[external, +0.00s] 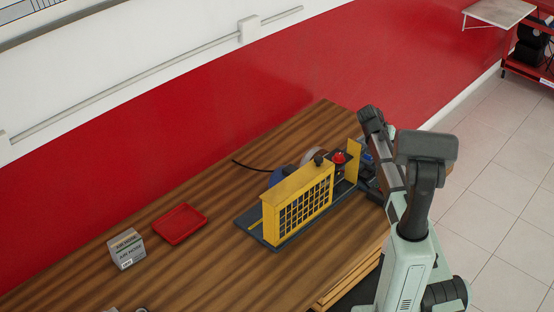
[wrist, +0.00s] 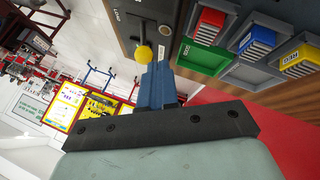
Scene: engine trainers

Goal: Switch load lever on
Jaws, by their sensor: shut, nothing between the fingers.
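The load lever shows in the wrist view as a yellow ball knob (wrist: 143,54) standing out from a dark grey panel (wrist: 150,12). Small white lettering is on the panel beside it, too small to read surely. My gripper (wrist: 154,68) has its blue fingers together, with nothing between them. The fingertips are right beside the yellow knob; I cannot tell whether they touch. In the external view the engine trainer (external: 297,207), with a yellow grille, stands on the wooden table. My gripper is at its right end, mostly hidden, and the lever cannot be made out there.
The trainer has a red knob (external: 338,157) on top and a yellow plate (external: 354,153) near my arm. A red tray (external: 181,223) and a grey box (external: 126,248) lie to the left.

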